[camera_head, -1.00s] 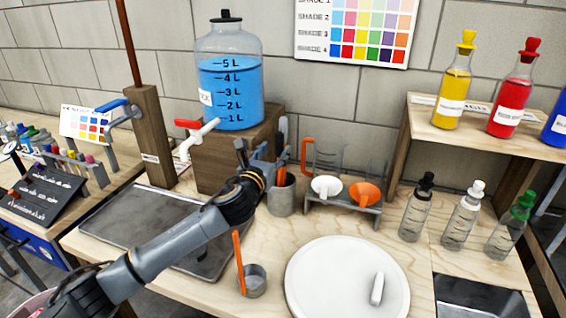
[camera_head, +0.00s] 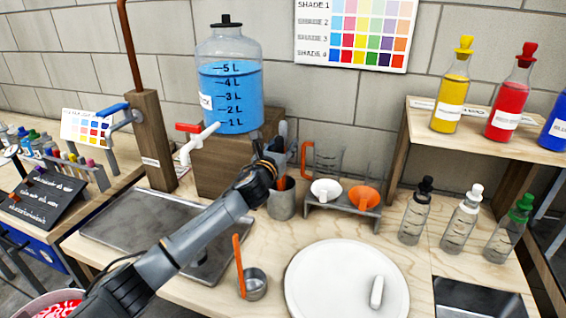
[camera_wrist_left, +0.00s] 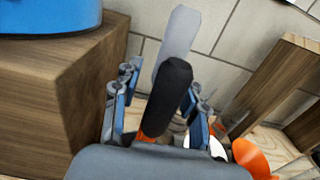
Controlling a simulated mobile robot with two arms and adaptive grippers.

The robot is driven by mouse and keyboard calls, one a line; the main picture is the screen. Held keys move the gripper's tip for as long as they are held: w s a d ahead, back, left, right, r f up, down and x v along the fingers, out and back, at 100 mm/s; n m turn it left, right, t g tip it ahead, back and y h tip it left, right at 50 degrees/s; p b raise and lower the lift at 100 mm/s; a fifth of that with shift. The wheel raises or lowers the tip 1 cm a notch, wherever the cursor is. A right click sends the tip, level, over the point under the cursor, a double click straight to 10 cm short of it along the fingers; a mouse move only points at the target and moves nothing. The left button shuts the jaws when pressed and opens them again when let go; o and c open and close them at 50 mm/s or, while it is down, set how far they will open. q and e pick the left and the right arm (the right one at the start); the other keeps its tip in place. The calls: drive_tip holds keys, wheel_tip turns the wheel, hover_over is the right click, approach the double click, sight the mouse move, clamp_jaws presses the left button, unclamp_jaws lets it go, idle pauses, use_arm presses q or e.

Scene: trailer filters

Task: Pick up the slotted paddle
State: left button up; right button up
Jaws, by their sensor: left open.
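A grey cup (camera_head: 283,206) holding upright utensils stands on the wooden bench, left of the funnel rack. My left gripper (camera_head: 270,156) is at the top of this cup, partly covering the utensils. In the left wrist view my open left gripper (camera_wrist_left: 163,108) has its fingers on either side of a dark utensil end (camera_wrist_left: 166,90) with an orange part below it. A flat grey utensil end (camera_wrist_left: 181,35) rises behind it. I cannot tell which of these is the slotted paddle; no slots show clearly. My right gripper is not in view.
A wooden block (camera_head: 215,166) bearing a blue-filled jug (camera_head: 231,95) is close on the left. A rack with white and orange funnels (camera_head: 364,195) stands close on the right. A metal cup with an orange handle (camera_head: 252,285) and a white disc (camera_head: 330,275) lie in front.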

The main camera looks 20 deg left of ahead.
use_arm(q)
clamp_jaws()
